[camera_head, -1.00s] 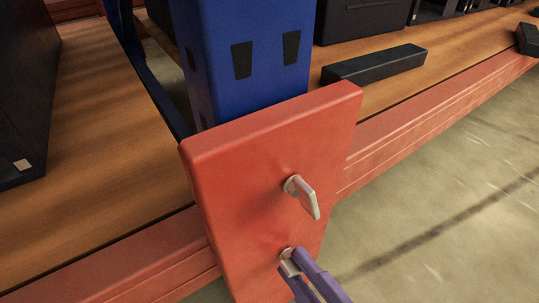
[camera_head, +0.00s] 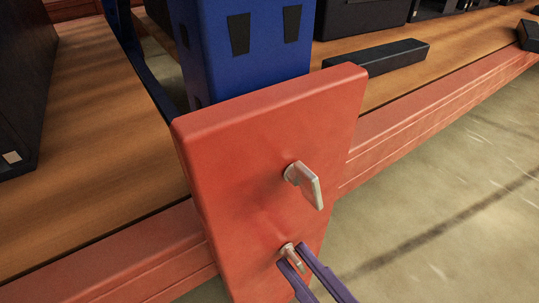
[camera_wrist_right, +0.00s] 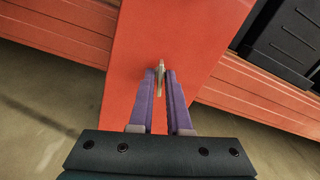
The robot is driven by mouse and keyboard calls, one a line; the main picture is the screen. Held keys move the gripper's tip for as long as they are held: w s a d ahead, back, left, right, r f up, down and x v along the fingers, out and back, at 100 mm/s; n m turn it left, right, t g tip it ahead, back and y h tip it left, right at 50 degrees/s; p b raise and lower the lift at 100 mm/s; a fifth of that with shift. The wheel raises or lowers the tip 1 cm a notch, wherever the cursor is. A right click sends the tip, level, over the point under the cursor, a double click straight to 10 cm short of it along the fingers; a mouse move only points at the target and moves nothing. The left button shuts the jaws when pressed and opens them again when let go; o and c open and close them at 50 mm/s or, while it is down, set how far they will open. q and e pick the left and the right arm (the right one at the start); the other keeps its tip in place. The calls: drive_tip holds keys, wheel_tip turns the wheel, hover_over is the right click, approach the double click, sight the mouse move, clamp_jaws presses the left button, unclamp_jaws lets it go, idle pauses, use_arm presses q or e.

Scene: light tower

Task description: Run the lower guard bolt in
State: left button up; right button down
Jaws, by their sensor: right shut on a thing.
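The red guard plate (camera_head: 245,180) stands in front of the blue upright (camera_head: 240,50). The upper bolt (camera_head: 305,184) has a pale metal lever head, tilted down to the right. The lower bolt (camera_head: 291,257) sits below it on the plate, with its head partly hidden by purple fingers. My right gripper (camera_head: 294,256) is shut on the lower bolt head. In the right wrist view the right gripper (camera_wrist_right: 161,80) has a finger on each side of the pale bolt head (camera_wrist_right: 161,72), close against the red plate (camera_wrist_right: 180,40). My left gripper is not in view.
A red beam (camera_head: 420,140) runs behind the plate along the edge of the wooden shelf (camera_head: 90,150). A black bar (camera_head: 375,65) and dark boxes lie on the shelf. Bare concrete floor (camera_head: 450,210) is open at the right.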

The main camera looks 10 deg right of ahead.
drive_tip(key=shift+r, duration=0.2)
drive_tip(key=c, duration=1.2)
unclamp_jaws()
drive_tip(key=shift+s, duration=0.1)
drive_tip(key=shift+o, duration=1)
drive_tip(key=shift+s+d+f, duration=0.15)
drive_tip(key=shift+s, duration=0.25)
drive_tip(key=shift+s+d, duration=0.1)
drive_tip(key=shift+s, duration=0.1)
use_arm(q)
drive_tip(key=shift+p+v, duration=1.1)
drive_tip(key=shift+p, duration=0.05)
use_arm(e)
drive_tip(key=v, duration=0.9)
drive_tip(key=shift+s, duration=0.15)
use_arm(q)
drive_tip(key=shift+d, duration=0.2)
